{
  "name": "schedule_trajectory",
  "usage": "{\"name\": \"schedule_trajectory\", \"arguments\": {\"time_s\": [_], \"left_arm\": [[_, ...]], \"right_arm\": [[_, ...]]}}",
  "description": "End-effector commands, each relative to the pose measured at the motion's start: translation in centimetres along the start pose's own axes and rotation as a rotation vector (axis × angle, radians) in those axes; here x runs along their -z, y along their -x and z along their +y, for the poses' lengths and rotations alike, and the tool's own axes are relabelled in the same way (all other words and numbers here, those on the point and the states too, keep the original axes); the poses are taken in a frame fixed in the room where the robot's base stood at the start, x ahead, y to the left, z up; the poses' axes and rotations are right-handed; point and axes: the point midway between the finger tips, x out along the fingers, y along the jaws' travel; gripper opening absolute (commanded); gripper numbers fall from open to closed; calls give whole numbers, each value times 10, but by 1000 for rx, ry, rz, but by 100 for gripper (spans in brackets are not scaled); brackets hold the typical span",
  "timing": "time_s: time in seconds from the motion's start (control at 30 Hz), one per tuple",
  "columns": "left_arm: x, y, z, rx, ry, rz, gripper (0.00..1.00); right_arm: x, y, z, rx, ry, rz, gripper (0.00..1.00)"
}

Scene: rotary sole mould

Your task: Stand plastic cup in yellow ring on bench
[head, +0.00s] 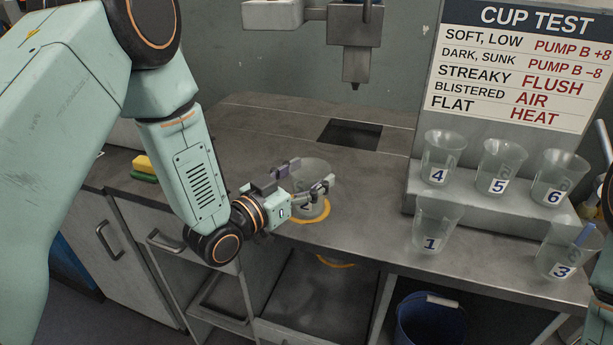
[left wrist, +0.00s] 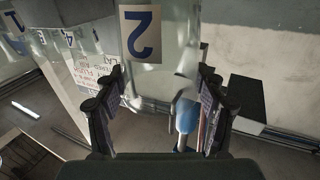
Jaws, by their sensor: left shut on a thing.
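The clear plastic cup marked 2 (head: 314,171) is upright at the near part of the bench (head: 250,130). My left gripper (head: 311,194) is shut on it from the left, one finger on each side. The yellow ring (head: 316,219) shows as an arc on the bench around the cup's foot. The gripper hides part of both, so I cannot tell whether the cup's bottom touches the bench. In the left wrist view the cup (left wrist: 165,45) sits between the fingers, its number upside down. My right gripper is out of view.
Clear cups 1 (head: 432,225) and 3 (head: 562,255) stand at right, with cups 4, 5 and 6 on a raised step (head: 480,208). A nozzle (head: 356,65) hangs above a dark opening (head: 349,134). A yellow-green sponge (head: 145,167) lies at left. A blue bucket (head: 430,318) stands below.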

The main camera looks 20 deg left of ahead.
Motion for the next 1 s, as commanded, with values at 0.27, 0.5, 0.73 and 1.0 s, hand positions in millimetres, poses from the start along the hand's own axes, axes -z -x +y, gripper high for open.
{"name": "schedule_trajectory", "arguments": {"time_s": [0.27,0.5,0.73,1.0], "left_arm": [[0,0,-2,2,0,2,57],[-4,0,-2,2,0,2,77],[-3,0,-2,2,0,3,93],[-3,0,-2,2,0,2,93]], "right_arm": [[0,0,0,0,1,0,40],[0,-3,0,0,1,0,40],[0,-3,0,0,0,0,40],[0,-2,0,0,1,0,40]]}}
